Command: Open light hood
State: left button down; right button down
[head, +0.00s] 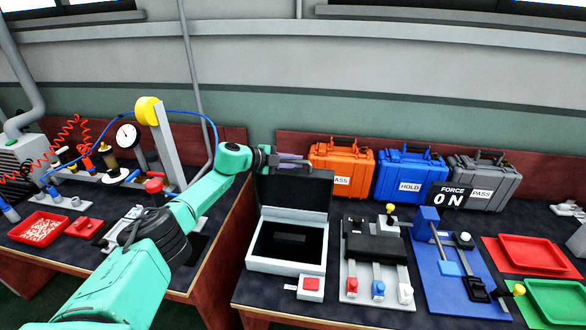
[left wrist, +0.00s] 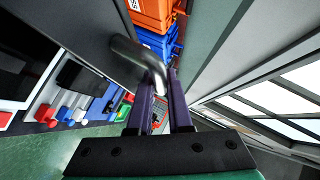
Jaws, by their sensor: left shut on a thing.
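The light hood is a pale box (head: 285,267) with a dark interior on the middle bench. Its black lid (head: 290,192) stands raised at about upright along the back edge. My left gripper (head: 302,163) is at the lid's top edge, its purple fingers shut on the metal handle. In the left wrist view the curved handle (left wrist: 140,60) runs between the fingers of the left gripper (left wrist: 168,85). The lid (left wrist: 80,25) shows there as a dark panel. My right gripper is in neither view.
Orange (head: 341,163), blue (head: 408,176) and grey (head: 478,181) cases stand behind and right of the lid. A red button box (head: 311,287) sits before the hood. A clamp fixture (head: 375,255) is close on the right. A gauge stand (head: 162,140) is at left.

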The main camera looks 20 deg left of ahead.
pick_arm(q)
jog(key=shift+w, duration=0.4)
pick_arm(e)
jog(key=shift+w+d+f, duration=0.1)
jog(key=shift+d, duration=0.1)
pick_arm(q)
jog(key=shift+a, duration=0.1)
jog(key=c, duration=0.8)
grip_release()
jog(key=shift+c, duration=0.2)
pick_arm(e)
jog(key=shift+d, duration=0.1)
pick_arm(q)
jog(key=shift+s, duration=0.1)
jog(key=shift+s+a+r+p, duration=0.3)
jog(key=shift+s+a+p, duration=0.05)
jog(key=shift+s, duration=0.05)
jog(key=b+v, duration=0.2)
jog(key=v, duration=1.1)
jog(key=shift+r, duration=0.25)
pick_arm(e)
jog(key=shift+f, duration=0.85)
